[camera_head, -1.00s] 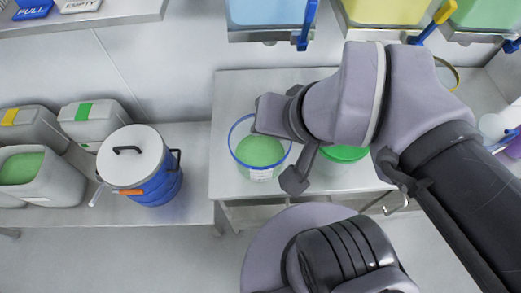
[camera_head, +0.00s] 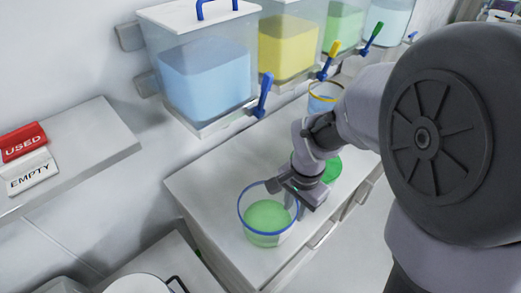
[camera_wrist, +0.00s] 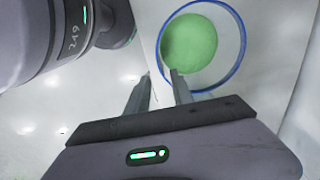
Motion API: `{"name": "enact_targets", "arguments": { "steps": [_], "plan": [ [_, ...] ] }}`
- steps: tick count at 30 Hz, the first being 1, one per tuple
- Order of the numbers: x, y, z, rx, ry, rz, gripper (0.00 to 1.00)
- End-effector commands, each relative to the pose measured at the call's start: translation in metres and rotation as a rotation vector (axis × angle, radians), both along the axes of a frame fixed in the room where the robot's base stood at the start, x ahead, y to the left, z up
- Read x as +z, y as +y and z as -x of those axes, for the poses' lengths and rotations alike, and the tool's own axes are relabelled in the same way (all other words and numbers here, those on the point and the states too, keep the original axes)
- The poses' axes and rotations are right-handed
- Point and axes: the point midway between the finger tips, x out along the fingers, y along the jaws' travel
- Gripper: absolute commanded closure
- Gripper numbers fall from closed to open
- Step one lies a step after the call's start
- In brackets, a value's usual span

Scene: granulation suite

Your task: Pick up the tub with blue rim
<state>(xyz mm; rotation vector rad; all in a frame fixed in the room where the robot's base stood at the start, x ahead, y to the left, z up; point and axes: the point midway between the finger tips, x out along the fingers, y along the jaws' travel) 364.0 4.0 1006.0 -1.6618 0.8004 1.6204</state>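The clear tub with the blue rim (camera_head: 258,238) holds green powder and stands upright on the white counter, near its front edge, in the head view. It also shows in the wrist view (camera_wrist: 240,62), at the upper right, with its mouth open upward. My gripper (camera_head: 293,199) is at the right side of the tub, pointing down at its rim. In the wrist view my gripper (camera_wrist: 160,77) has a gap between its fingers. The near part of the rim lies at the fingertips, one finger overlapping it. Whether the fingers touch the wall is unclear.
A green-filled tub (camera_head: 333,170) stands partly hidden behind my gripper. A yellow-rimmed tub (camera_head: 325,98) is farther back. Dispensers with blue (camera_head: 205,82) and yellow (camera_head: 288,45) contents overhang the counter (camera_head: 215,170). A shelf (camera_head: 92,135) at left carries USED and EMPTY signs.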

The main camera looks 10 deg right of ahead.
Motion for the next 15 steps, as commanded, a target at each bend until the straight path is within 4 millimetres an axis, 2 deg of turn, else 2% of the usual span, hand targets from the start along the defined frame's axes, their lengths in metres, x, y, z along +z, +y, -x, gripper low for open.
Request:
{"name": "enact_targets", "arguments": {
  "steps": [1, 6, 9, 15],
  "plan": [
    [-0.023, 0.001, 0.001, 0.001, 0.006, -0.001, 0.72],
    [-0.074, 0.002, -0.001, 0.001, 0.003, -0.001, 0.72],
    [-0.094, 0.003, -0.002, 0.003, 0.003, 0.000, 0.72],
    [-0.111, 0.004, -0.003, 0.002, 0.001, -0.001, 0.72]
  ]
}}
